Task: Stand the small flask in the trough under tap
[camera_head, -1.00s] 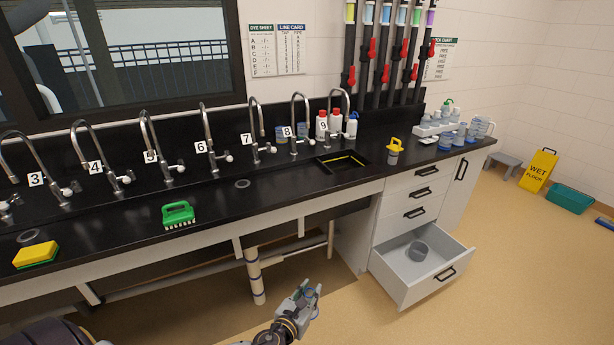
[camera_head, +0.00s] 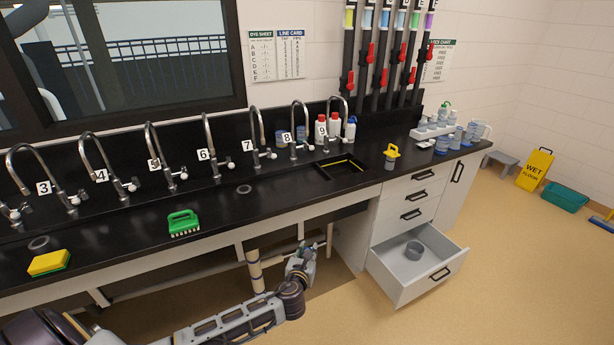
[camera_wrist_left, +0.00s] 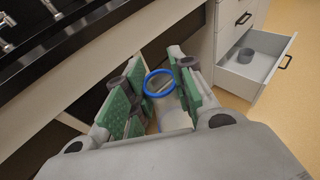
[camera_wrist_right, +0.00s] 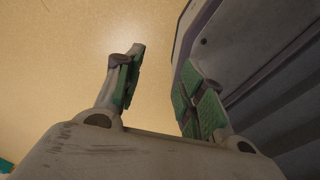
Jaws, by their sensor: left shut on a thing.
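My left gripper (camera_head: 303,256) is in front of the bench, below the worktop edge. In the left wrist view its green-padded fingers (camera_wrist_left: 158,80) are shut on a small clear flask (camera_wrist_left: 170,112) with a blue ring at its mouth. In the head view the flask is mostly hidden by the gripper. A row of curved metal taps with number cards 3 to 9 stands along the bench; tap 9 (camera_head: 335,118) is at the right end. A dark recessed trough (camera_head: 342,167) with yellow edging lies in front of taps 8 and 9. My right gripper (camera_wrist_right: 160,85) is open and empty over floor.
A green brush (camera_head: 183,222) and a yellow sponge (camera_head: 49,262) lie on the worktop. A yellow-topped container (camera_head: 391,156) stands right of the trough. An open drawer (camera_head: 418,266) holding a grey cup juts out at right. Bottles stand behind tap 9.

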